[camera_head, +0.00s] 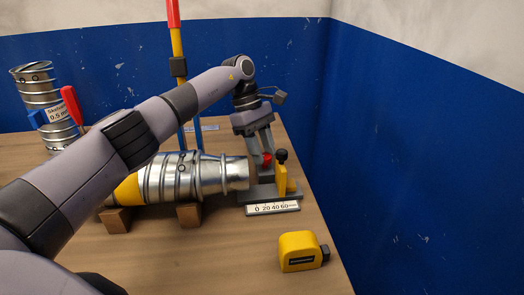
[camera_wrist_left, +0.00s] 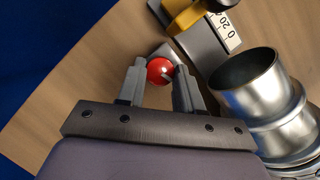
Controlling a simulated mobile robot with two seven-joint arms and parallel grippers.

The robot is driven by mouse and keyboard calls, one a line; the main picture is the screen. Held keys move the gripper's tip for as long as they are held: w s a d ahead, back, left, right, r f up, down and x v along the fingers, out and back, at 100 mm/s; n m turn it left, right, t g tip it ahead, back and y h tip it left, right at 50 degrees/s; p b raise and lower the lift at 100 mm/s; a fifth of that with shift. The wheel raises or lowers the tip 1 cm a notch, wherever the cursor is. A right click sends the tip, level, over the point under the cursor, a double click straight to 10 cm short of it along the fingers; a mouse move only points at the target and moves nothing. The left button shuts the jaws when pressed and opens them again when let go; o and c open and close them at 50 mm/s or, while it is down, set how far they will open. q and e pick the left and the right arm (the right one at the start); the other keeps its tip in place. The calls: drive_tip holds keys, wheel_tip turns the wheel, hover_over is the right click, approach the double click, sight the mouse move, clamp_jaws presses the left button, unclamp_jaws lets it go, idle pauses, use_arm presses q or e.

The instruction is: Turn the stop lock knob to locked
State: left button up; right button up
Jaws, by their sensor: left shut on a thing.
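The stop lock knob (camera_head: 267,158) is a small red ball beside the yellow stop plate (camera_head: 281,180) at the right end of the duct. In the left wrist view the red knob (camera_wrist_left: 160,70) sits between the two grey fingers. My left gripper (camera_head: 262,162) reaches down from above and is shut on the red knob; its fingers hide part of it in the head view. The stop plate carries a black round knob (camera_head: 282,155) on top and stands on a grey base (camera_head: 257,194). The knob's exact lock position cannot be read. My right gripper is not in view.
A silver duct (camera_head: 205,174) with a yellow section lies on wooden blocks (camera_head: 190,214), its open end close to the stop. A scale label (camera_head: 272,208) lies in front. A yellow tape measure (camera_head: 300,251) is at front right.

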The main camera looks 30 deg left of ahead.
use_arm(q)
drive_tip(key=shift+m, duration=0.5)
drive_tip(key=o, duration=0.8)
drive_tip(key=shift+c, duration=0.2)
drive_tip(key=p+v, duration=0.1)
drive_tip(key=v, duration=0.6)
drive_tip(key=shift+w, duration=0.15)
drive_tip(key=shift+r, duration=0.1)
